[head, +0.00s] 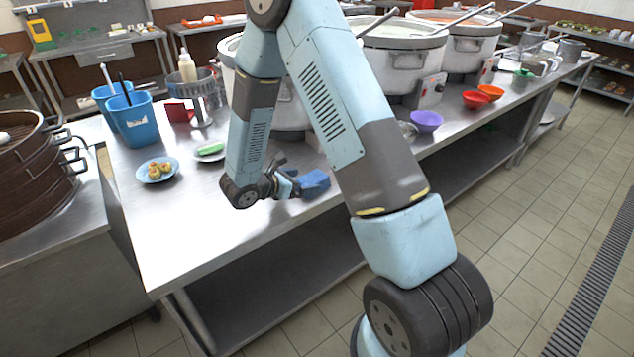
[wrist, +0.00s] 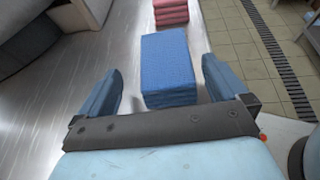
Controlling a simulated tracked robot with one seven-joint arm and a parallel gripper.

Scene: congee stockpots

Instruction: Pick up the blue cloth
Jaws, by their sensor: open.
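The blue cloth (wrist: 168,68) is a folded, thick rectangular stack on the steel counter. In the wrist view it lies ahead of and between the fingers of my gripper (wrist: 160,88), its near end reaching in between them. The fingers are spread, with a gap on each side of the cloth. In the head view the cloth (head: 314,183) is near the counter's front edge, right beside my gripper (head: 294,187). My arm hides part of the counter around it.
A pink folded cloth (wrist: 170,12) lies beyond the blue one. Large stockpots (head: 398,62) stand behind. A purple bowl (head: 427,121), blue buckets (head: 132,119) and a plate of food (head: 157,170) share the steel counter (head: 190,240). The counter's front edge drops to a tiled floor.

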